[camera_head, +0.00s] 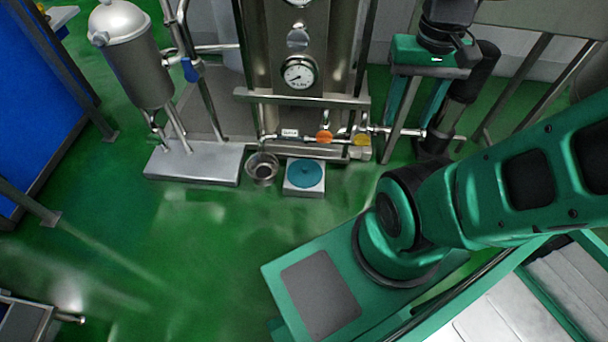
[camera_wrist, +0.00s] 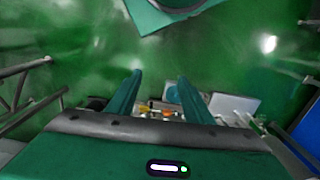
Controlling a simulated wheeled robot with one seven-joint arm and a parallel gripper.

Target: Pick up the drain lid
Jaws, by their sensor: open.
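The drain lid appears to be the round blue-teal disc (camera_head: 305,173). It lies flat on a low white square block (camera_head: 304,191) on the green floor, in front of the steel machine. In the wrist view a small part of the blue disc (camera_wrist: 172,95) shows beside the right finger, which hides some of that area. My gripper (camera_wrist: 159,78) is open, with its two green fingers spread and nothing between them. It is apart from the disc. The head view shows my arm, but I cannot make out the gripper there.
A small metal bowl (camera_head: 262,168) stands just left of the block. Pipes with an orange valve (camera_head: 324,137) and a yellow valve (camera_head: 361,139) run low behind it. A steel tank (camera_head: 138,60) stands on a grey plate (camera_head: 194,164) at left. The floor in front is clear.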

